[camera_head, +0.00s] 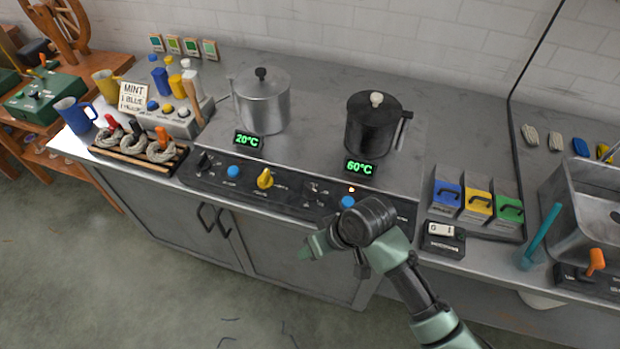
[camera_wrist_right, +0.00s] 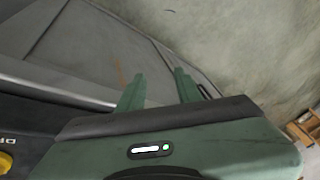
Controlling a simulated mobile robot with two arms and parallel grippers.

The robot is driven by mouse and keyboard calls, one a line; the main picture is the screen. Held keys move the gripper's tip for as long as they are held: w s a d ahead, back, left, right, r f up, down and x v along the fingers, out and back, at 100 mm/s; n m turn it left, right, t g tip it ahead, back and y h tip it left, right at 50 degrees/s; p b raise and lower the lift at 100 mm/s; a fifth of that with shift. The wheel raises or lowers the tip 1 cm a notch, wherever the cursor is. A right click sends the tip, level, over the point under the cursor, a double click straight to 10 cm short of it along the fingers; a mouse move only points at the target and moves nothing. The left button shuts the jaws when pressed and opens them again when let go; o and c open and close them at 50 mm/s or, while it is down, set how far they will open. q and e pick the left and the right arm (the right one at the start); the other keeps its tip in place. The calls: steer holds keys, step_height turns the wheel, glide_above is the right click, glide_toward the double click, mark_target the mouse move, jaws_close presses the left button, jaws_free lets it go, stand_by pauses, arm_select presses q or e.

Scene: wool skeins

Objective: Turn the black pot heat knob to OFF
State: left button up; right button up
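The black pot (camera_head: 374,124) stands on the counter with a cream lid knob, behind a green 60°C display (camera_head: 360,167). The black control panel (camera_head: 300,206) runs below both pots. A blue button (camera_head: 347,202) shows under the black pot; the panel to its right is partly hidden by my right wrist. My right gripper (camera_head: 312,246) is in front of the panel, apart from it. In the right wrist view its fingers (camera_wrist_right: 160,88) are spread and empty. A yellow knob (camera_wrist_right: 5,162) is cut off at that view's lower left; I cannot tell which one. My left gripper is not in view.
A silver pot (camera_head: 262,100) with a 20°C display stands left. Its panel section has a black knob (camera_head: 203,161), blue button (camera_head: 233,171) and yellow knob (camera_head: 265,179). Coloured bins (camera_head: 478,203) and a sink (camera_head: 594,205) are right. Open floor lies before the cabinet.

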mark_target(311, 187)
steer(key=w+a+r+n+g+h, duration=0.1)
steer(key=w+a+r+n+g, duration=0.15)
steer(key=w+a+r, duration=0.35)
steer(key=w+d+r+h, duration=0.1)
steer(key=w+r, duration=0.1)
steer(key=r, duration=0.1)
steer(key=w+d+r+h, duration=0.1)
steer(key=w+d+r, duration=0.1)
steer(key=r, duration=0.1)
steer(key=w+d+r+h, duration=0.1)
steer(key=w+d+r, duration=0.1)
steer(key=r, duration=0.1)
steer(key=shift+w+t, duration=0.25)
steer(key=shift+w, duration=0.05)
steer(key=shift+w+d+r+h, duration=0.15)
steer(key=shift+r+h, duration=0.05)
steer(key=shift+h, duration=0.1)
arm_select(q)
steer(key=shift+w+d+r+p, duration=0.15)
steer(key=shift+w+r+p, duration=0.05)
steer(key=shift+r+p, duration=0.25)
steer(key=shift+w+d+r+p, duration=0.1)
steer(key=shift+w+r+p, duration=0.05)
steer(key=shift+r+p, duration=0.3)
arm_select(e)
steer(key=shift+f, duration=3.75)
jaws_close()
